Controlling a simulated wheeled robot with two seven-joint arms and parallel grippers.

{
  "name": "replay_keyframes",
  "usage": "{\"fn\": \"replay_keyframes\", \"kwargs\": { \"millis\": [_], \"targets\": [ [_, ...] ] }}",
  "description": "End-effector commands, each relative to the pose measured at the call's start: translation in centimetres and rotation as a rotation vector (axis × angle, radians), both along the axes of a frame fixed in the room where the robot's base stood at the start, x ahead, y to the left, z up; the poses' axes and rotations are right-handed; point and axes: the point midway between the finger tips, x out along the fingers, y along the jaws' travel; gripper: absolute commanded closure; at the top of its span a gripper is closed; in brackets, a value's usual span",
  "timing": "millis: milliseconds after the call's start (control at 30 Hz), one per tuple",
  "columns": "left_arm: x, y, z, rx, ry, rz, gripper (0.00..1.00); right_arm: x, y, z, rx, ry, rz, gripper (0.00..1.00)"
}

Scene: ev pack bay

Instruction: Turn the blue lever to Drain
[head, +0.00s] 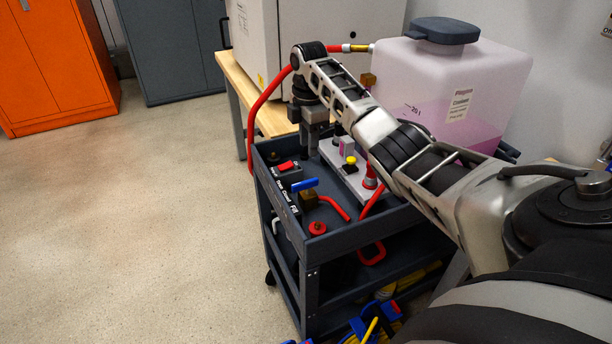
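The blue lever (305,185) sits on a brass valve on the top of a dark grey cart, near its left edge. It lies roughly level across the valve. A black label plate (286,197) beside it has white words; "Fill" shows at its near end, and the rest is too small to read surely. My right gripper (311,146) points down over the cart, beyond the lever and apart from it. Its fingers are small and partly dark, so I cannot tell whether they are open. My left gripper is out of view.
A red rocker switch (286,166) sits just beyond the lever. A red knob (318,228), red hoses and a grey panel with a yellow button (350,161) are close by. A pink-filled tank (455,85) stands behind my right arm. Floor at left is clear.

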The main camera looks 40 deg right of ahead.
Motion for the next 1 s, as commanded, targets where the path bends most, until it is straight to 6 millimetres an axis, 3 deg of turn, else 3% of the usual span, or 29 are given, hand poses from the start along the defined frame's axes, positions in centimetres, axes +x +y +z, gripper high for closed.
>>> {"fn": "replay_keyframes", "kwargs": {
  "millis": [300, 500, 700, 967, 1000],
  "targets": [
    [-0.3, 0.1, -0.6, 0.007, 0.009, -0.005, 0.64, -0.1, 0.1, -7.2, 0.001, 0.003, -0.001, 0.66],
    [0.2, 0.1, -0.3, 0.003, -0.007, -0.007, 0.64, 0.0, 0.1, -10.3, 0.001, 0.001, 0.000, 0.66],
    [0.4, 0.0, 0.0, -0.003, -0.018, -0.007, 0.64, 0.0, 0.0, -11.5, -0.001, -0.001, -0.001, 0.66],
    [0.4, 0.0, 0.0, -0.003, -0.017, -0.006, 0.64, 0.0, 0.0, -11.5, -0.001, -0.001, 0.000, 0.66],
    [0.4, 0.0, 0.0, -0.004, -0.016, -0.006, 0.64, 0.0, 0.0, -11.5, -0.001, -0.001, 0.000, 0.72]
  ]
}}
